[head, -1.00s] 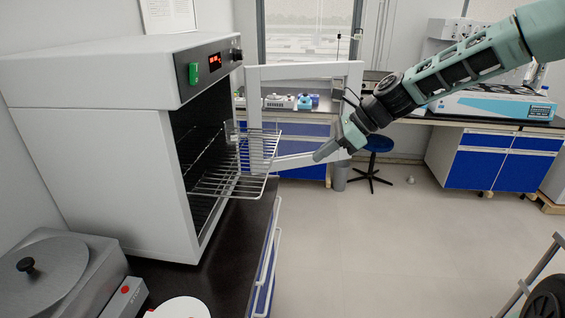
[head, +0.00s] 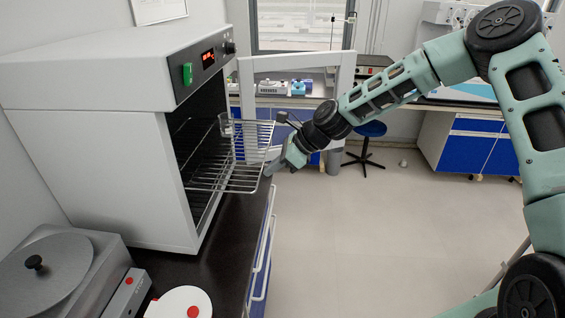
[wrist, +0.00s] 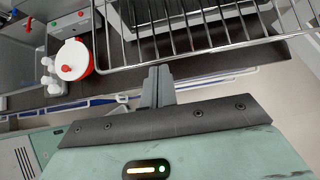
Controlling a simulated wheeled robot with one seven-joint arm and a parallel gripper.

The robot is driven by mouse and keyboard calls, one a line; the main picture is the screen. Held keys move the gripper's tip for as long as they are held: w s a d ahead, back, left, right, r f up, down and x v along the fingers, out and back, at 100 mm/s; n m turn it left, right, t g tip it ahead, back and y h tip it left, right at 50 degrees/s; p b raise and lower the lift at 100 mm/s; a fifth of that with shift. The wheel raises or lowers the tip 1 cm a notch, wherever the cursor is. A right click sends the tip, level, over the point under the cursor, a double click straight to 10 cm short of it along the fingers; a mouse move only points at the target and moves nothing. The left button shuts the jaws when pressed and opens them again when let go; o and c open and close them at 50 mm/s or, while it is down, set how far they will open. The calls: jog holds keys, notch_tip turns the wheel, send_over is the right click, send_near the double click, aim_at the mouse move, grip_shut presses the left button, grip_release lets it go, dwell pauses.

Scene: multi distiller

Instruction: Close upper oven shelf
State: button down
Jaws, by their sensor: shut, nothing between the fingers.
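The oven (head: 110,140) is a white box with a dark interior, a red display and a green switch. Wire shelving (head: 225,180) sticks out of its open front to the right, with another wire section (head: 250,135) above it. I cannot tell clearly whether these are two separate shelves. In the wrist view a wire rack (wrist: 195,42) crosses the top. My gripper (head: 273,168) is shut and empty, close to the outer right edge of the shelving. In the wrist view the shut fingertips (wrist: 158,72) are just below the rack's front rail, with no clear contact.
The open oven door frame (head: 345,75) stands behind my gripper. A grey device with a round lid (head: 45,270) and a white round item with a red knob (head: 180,303) are at the lower left. The black counter (head: 215,270) is below; the floor at right is clear.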

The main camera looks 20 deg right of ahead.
aim_at(195, 167)
jog(key=shift+w+a, duration=0.1)
jog(key=shift+a, duration=0.05)
jog(key=w+a, duration=0.2)
jog(key=a, duration=0.4)
jog(key=w+a, duration=0.3)
jog(key=a, duration=0.3)
jog(key=w+a+p, duration=0.1)
jog(key=w+a, duration=0.1)
jog(key=a, duration=0.4)
jog(key=shift+w+a, duration=0.2)
jog(key=shift+w, duration=0.05)
jog(key=shift+r, duration=0.1)
